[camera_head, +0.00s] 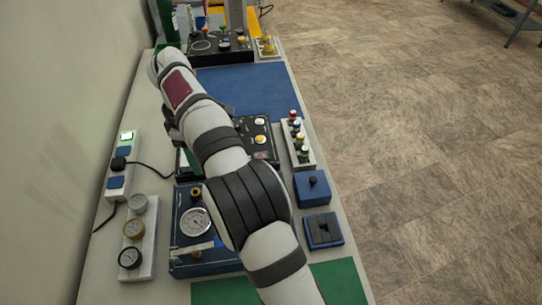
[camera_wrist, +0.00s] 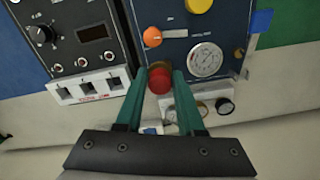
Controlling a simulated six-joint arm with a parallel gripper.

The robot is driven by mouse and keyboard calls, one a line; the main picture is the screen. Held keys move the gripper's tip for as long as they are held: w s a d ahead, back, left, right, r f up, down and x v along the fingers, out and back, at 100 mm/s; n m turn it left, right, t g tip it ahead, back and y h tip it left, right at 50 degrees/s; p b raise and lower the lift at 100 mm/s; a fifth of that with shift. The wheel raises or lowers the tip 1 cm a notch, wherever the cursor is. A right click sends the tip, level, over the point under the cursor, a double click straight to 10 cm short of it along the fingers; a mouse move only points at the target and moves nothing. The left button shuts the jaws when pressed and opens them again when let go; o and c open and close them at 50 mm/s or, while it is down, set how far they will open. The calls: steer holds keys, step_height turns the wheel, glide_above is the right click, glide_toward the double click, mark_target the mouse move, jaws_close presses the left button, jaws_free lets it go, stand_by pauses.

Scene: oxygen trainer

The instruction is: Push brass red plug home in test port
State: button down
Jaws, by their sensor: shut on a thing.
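The red plug (camera_wrist: 159,83) shows in the wrist view between the two green fingers of my gripper (camera_wrist: 160,86), which is shut on it. A brass-coloured part (camera_wrist: 160,68) shows just beyond the red end, at the edge of the blue gauge panel (camera_wrist: 178,58). The test port is not clearly visible behind the plug, and I cannot tell how deep the plug sits. In the head view my arm hides the gripper and the plug. The blue panel (camera_head: 181,262) with its round gauge (camera_head: 195,222) lies partly under my arm there.
A black control box (camera_wrist: 62,35) and a white switch strip (camera_wrist: 88,88) are at left. A rack of coloured plugs (camera_head: 309,160) stands right of my arm. The blue mat (camera_head: 235,85) is clear.

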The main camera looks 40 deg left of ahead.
steer(key=s+a, duration=0.2)
steer(key=s, duration=0.1)
steer(key=shift+w+f, duration=0.1)
steer(key=shift+f, duration=2.85)
steer(key=shift+f, duration=1.6)
steer(key=shift+c, duration=2.2)
jaws_free()
step_height(320, 180, up, 12)
